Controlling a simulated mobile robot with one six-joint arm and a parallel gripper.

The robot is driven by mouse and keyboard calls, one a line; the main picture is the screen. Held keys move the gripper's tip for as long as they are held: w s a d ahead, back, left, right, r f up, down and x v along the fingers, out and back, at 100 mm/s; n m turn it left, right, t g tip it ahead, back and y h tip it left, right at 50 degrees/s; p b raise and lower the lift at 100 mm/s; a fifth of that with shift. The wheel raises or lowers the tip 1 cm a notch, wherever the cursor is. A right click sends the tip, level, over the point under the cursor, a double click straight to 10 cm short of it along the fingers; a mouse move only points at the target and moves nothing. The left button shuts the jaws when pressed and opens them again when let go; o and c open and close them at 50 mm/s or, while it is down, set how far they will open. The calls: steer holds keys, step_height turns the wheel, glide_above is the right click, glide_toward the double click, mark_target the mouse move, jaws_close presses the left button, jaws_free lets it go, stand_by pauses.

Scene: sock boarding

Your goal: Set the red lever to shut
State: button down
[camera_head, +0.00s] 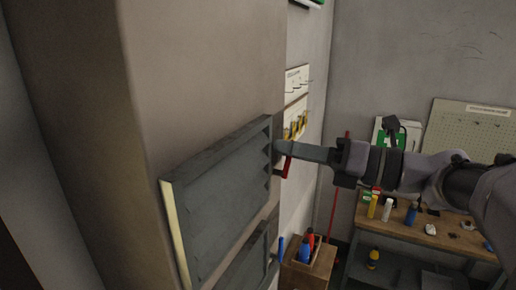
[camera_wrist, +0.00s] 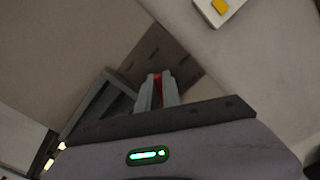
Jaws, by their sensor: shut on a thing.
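The red lever (camera_head: 287,167) shows in the head view beside the dark louvred panel, just below my gripper's fingertips, hanging down at a slant. My gripper (camera_head: 281,147) reaches in from the right, its fingers against the area by the panel's far edge. In the wrist view a strip of the red lever (camera_wrist: 158,80) shows between the two grey fingers of my gripper (camera_wrist: 157,88), which are shut on it. The lever's pivot and any markings for its settings are hidden.
The dark louvred panel (camera_head: 225,193) stands out from the beige column left of the lever. Behind are a wall board with yellow items (camera_head: 296,122), a crate of bottles (camera_head: 308,263) and a wooden workbench (camera_head: 440,236). Open space lies right of the column.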

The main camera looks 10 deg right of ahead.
steer(key=n+b, duration=0.1)
steer(key=s+n+b, duration=0.1)
steer(key=n, duration=0.1)
steer(key=shift+a+b, duration=0.3)
steer(key=shift+b, duration=0.1)
steer(key=shift+s+a+r+n+b, duration=0.15)
steer(key=shift+r+n+b, duration=0.15)
steer(key=shift+n, duration=0.4)
steer(key=c, duration=1.5)
jaws_free()
